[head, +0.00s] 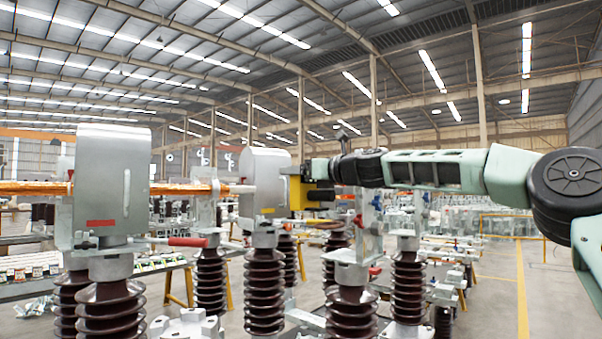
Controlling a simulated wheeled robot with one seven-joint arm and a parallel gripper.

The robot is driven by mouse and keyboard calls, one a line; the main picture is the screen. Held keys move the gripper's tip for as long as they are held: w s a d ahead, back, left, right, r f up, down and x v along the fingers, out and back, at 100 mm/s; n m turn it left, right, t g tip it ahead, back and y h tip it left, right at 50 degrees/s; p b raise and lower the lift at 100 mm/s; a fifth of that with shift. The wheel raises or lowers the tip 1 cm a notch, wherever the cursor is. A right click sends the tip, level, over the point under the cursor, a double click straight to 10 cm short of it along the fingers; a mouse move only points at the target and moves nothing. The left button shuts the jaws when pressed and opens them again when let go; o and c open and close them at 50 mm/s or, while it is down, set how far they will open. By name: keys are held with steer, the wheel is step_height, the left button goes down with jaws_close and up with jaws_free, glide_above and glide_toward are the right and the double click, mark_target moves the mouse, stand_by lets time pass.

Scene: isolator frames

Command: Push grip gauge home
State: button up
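My arm reaches in from the right, and my gripper (306,183) is at the right side of the right grey metal housing (264,172). A yellow block (296,194), which may be the grip gauge, sits between the housing and my gripper. It looks pressed against or very close to the housing; any part inside is hidden. The fingers are small and dark, so I cannot tell whether they are shut on it. A copper-coloured bar (180,188) runs from the left housing (112,185) toward the right housing, with a paler end piece (240,189) at its right.
Brown ribbed insulators (264,295) carry the housings. A red-handled lever (187,241) sticks out below the bar. More insulators (407,285) stand below my arm. A bench (30,265) with small parts is at left; open floor (500,290) lies at right.

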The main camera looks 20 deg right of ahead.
steer(key=shift+w+d+r+p, duration=0.1)
steer(key=shift+w+d+p, duration=0.6)
steer(key=shift+d, duration=0.3)
steer(key=shift+w+d+p, duration=0.6)
steer(key=shift+w+d, duration=0.15)
steer(key=shift+d, duration=0.25)
steer(key=shift+w+d+r+p, duration=0.1)
steer(key=shift+w+d+p, duration=0.5)
steer(key=shift+d+p, duration=0.25)
steer(key=shift+w+d+f+p, duration=0.1)
steer(key=shift+w+d+p, duration=0.5)
steer(key=shift+d+p, duration=0.2)
steer(key=shift+w+d+r+p, duration=0.1)
steer(key=shift+w+d+p, duration=0.5)
steer(key=shift+d+p, duration=0.25)
steer(key=shift+a, duration=0.1)
stand_by(0.3)
steer(key=shift+s+a+b, duration=0.1)
steer(key=shift+b, duration=0.3)
steer(key=shift+s+a+b, duration=0.65)
steer(key=shift+a+b, duration=0.15)
steer(key=shift+a, duration=0.1)
steer(key=shift+s+a+b, duration=0.75)
steer(key=shift+a, duration=0.3)
steer(key=shift+s+a+b, duration=0.75)
steer(key=shift+s+a, duration=0.05)
steer(key=shift+a, duration=0.25)
steer(key=shift+s+a+b, duration=0.75)
steer(key=shift+a, duration=0.3)
